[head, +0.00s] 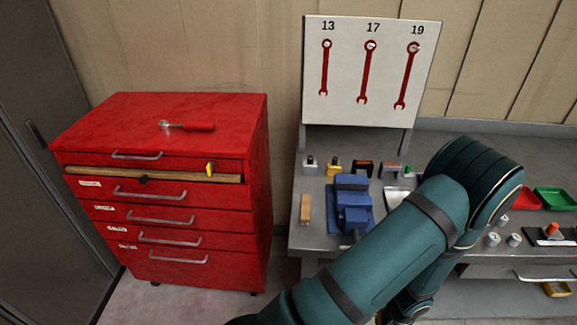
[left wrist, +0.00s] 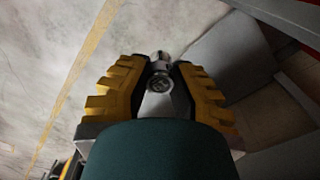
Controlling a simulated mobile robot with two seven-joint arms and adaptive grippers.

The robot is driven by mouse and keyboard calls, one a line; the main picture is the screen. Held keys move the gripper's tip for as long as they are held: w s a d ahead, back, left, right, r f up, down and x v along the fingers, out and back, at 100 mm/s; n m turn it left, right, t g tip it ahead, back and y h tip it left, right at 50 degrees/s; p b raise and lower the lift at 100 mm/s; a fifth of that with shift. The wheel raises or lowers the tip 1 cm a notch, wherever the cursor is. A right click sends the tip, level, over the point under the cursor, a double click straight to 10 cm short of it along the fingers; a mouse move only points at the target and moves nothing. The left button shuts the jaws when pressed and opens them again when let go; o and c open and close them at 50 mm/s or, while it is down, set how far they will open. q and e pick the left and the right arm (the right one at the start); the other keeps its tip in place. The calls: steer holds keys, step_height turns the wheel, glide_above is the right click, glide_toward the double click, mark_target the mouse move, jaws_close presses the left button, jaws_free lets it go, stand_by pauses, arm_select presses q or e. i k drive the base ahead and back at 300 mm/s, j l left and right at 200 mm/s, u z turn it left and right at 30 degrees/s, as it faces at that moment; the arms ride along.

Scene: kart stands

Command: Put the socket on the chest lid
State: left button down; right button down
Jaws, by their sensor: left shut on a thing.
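The socket (left wrist: 158,82), a small metallic cylinder, is between the yellow fingers of my left gripper (left wrist: 159,68) in the left wrist view. The gripper is shut on it, above a pale floor. The red chest (head: 255,200) stands at the left in the head view. Its lid (head: 110,115) is down and flat. A ratchet with a red handle (head: 198,126) lies on the lid, with bare red surface around it. Neither gripper shows in the head view.
The grey workbench (head: 303,235) at the right bears a blue vise (head: 352,205), several small tools and red and green trays (head: 556,198). A wrench board (head: 345,100) stands behind it. My teal arm crosses in front of the bench.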

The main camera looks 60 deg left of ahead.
mark_target(120, 127)
steer(key=k+j+u, duration=0.1)
steer(key=k+j, duration=0.15)
steer(key=k+j+u, duration=0.15)
steer(key=j, duration=0.2)
steer(key=k+j+u, duration=0.1)
steer(key=k+j, duration=0.15)
steer(key=k+j+u, duration=0.1)
steer(key=j, duration=0.4)
steer(key=k+j+u, duration=0.15)
steer(key=k+j, duration=0.15)
steer(key=k+j+u, duration=0.1)
steer(key=j, duration=0.35)
steer(key=k, duration=0.05)
